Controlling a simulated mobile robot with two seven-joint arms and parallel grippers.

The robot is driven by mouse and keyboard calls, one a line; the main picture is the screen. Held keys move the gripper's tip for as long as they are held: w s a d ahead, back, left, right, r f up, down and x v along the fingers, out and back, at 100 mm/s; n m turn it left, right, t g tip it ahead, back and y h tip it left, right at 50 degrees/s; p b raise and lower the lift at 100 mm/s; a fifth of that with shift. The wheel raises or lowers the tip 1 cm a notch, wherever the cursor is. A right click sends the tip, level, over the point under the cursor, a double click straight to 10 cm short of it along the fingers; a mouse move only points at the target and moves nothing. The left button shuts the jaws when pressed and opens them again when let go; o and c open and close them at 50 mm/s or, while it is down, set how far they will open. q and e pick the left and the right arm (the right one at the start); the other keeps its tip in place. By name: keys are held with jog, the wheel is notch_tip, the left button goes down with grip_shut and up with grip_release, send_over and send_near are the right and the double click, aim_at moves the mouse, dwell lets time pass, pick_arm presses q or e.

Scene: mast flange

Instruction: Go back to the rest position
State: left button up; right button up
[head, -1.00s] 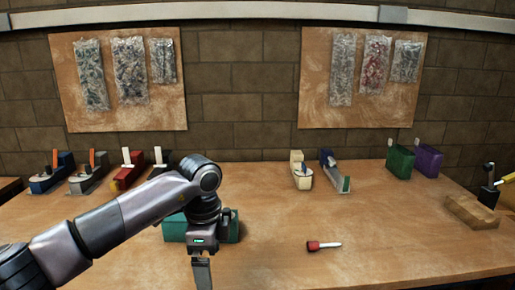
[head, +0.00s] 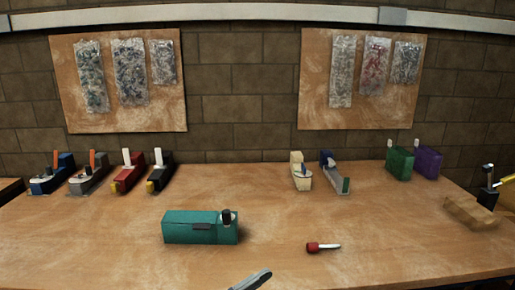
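A slim grey piece (head: 252,281) slants in at the bottom edge of the head view. My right gripper is out of view. A teal block (head: 185,228) lies on the table at centre left. The grey piece is apart from the block in the picture, nearer to me.
A red-and-white piece (head: 313,247) lies on the wooden table (head: 400,235). The front is largely clear.

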pick_arm(q)
jog(key=s+a+f+n+t+y, duration=0.2)
jog(key=a+f+n+t+y, duration=0.5)
jog(key=a+f+n+y, duration=0.45)
jog(key=s+a+f+g+y, duration=0.6)
jog(key=s+a+f, duration=0.5)
jog(key=s+f, duration=0.1)
jog(key=shift+s+a+f, duration=0.15)
jog(key=shift+s+f, duration=0.05)
jog(key=shift+f, duration=0.25)
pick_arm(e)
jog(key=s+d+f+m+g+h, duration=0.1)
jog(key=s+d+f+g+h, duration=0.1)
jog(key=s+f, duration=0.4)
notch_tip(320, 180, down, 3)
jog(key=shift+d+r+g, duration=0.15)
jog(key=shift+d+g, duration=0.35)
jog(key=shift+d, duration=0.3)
pick_arm(q)
jog(key=shift+n, duration=0.25)
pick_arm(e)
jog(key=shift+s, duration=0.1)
